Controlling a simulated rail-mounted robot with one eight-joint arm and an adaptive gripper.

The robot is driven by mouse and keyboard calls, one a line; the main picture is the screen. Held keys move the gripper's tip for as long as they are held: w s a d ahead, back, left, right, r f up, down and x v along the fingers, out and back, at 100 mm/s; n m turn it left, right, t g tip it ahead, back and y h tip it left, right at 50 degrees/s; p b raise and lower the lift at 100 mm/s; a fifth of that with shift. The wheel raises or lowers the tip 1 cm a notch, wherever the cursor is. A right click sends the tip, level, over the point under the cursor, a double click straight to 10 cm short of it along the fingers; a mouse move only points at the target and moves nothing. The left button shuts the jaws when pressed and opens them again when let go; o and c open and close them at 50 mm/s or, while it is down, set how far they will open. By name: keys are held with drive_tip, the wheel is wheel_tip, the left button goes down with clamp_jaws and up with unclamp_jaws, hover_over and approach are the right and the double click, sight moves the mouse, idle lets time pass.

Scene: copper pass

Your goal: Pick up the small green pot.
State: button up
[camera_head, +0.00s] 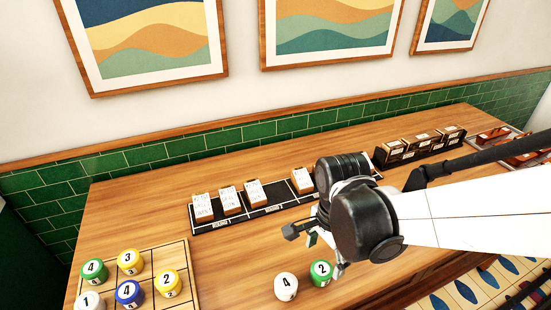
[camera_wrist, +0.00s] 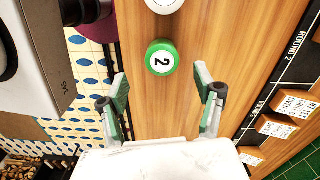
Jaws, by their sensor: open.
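A small green pot with a white top marked 2 (camera_head: 320,273) stands upright on the wooden counter (camera_head: 240,262). It also shows in the wrist view (camera_wrist: 161,58), upper middle. My gripper (camera_wrist: 161,84) is open and empty, with its green-padded fingers spread wide. In the wrist view the green pot lies ahead of the gap between the fingertips, apart from both. In the head view my wrist partly hides the gripper, just above and behind this pot. A second green pot marked 4 (camera_head: 93,271) sits on a wooden grid board at the left.
A white pot (camera_head: 286,287) stands close beside the green one. The grid board (camera_head: 175,252) also holds yellow, blue and white pots. Behind lies a black rack (camera_head: 240,217) with upright cards. Dark card boxes (camera_head: 420,146) stand farther right. The counter's front edge is near.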

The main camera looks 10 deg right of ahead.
sight(322, 268)
drive_tip(key=shift+w+d+f+b, duration=0.15)
drive_tip(key=shift+f+b, duration=0.15)
drive_tip(key=shift+f, duration=1.55)
drive_tip(key=shift+w+d+f+b, duration=0.1)
drive_tip(key=shift+f+b, duration=0.2)
drive_tip(key=shift+f, duration=1.5)
drive_tip(key=c, duration=1.3)
drive_tip(key=shift+c, duration=0.2)
drive_tip(key=shift+r, duration=0.1)
